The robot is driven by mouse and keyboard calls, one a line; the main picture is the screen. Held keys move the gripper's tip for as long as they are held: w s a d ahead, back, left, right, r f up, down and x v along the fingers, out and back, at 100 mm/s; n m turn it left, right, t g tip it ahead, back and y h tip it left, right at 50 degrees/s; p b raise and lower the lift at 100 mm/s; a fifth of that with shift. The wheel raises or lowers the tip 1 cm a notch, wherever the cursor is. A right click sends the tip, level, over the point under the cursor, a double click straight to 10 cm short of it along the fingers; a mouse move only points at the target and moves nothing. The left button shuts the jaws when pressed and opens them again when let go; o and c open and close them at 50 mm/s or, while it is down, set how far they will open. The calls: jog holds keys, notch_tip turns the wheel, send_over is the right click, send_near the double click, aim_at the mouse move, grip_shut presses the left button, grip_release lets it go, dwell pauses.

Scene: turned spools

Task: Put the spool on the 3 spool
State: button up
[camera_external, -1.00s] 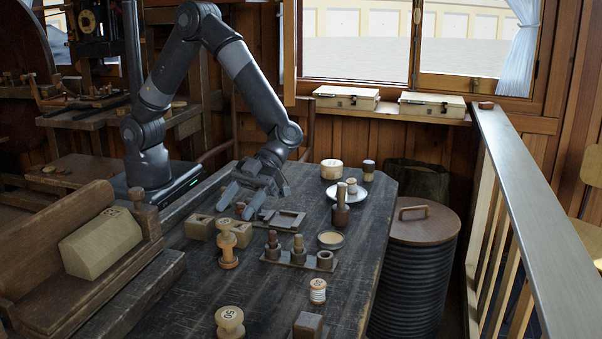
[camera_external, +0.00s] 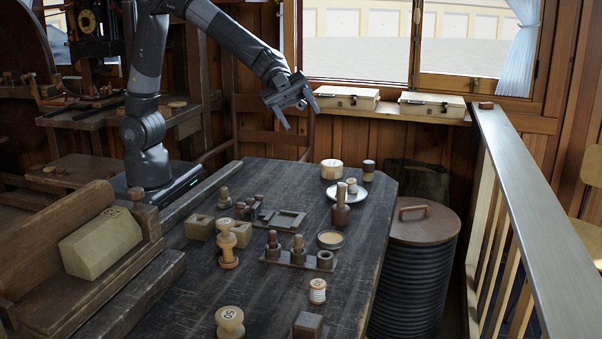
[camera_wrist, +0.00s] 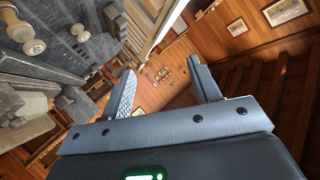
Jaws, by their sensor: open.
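My gripper (camera_external: 302,117) is open and empty, raised above the far edge of the table. In the wrist view its two fingers (camera_wrist: 162,76) stand apart with nothing between them. A pale wooden spool with a marked top (camera_external: 229,322) stands at the table's front. A small spool with pale winding (camera_external: 318,291) stands to its right. A tall turned wooden spool shape (camera_external: 228,246) stands at left centre; I cannot tell whether it is one spool or two stacked. A small spool (camera_external: 351,186) is by the white plate. Which top reads 3 is too small to tell.
A rack with pegs (camera_external: 298,259) stands mid-table, with a shallow dish (camera_external: 331,239) beside it. A dark wooden peg (camera_external: 341,206) stands before the white plate (camera_external: 357,195). Small wooden boxes (camera_external: 199,228) sit at left. A ribbed bin (camera_external: 412,270) stands right of the table.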

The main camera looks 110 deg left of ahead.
jog(key=s+a+r+n+t+y, duration=0.2)
jog(key=s+a+r+n+y, duration=0.25)
jog(key=a, duration=0.45)
jog(key=s+a+r+n+t+y, duration=0.2)
jog(key=s+a+r+n+y, duration=0.1)
jog(key=s+a+n+y, duration=0.4)
jog(key=s+a+f+n+g, duration=0.1)
jog(key=s+f+n+g, duration=0.1)
jog(key=s, duration=0.9)
jog(key=s+a+f+n+g+h, duration=0.1)
jog(key=s+f+g, duration=0.4)
jog(key=s, duration=0.6)
notch_tip(320, 180, down, 2)
jog(key=shift+s+a+f+n, duration=0.1)
jog(key=shift+s+a+n, duration=0.1)
jog(key=shift+n, duration=0.35)
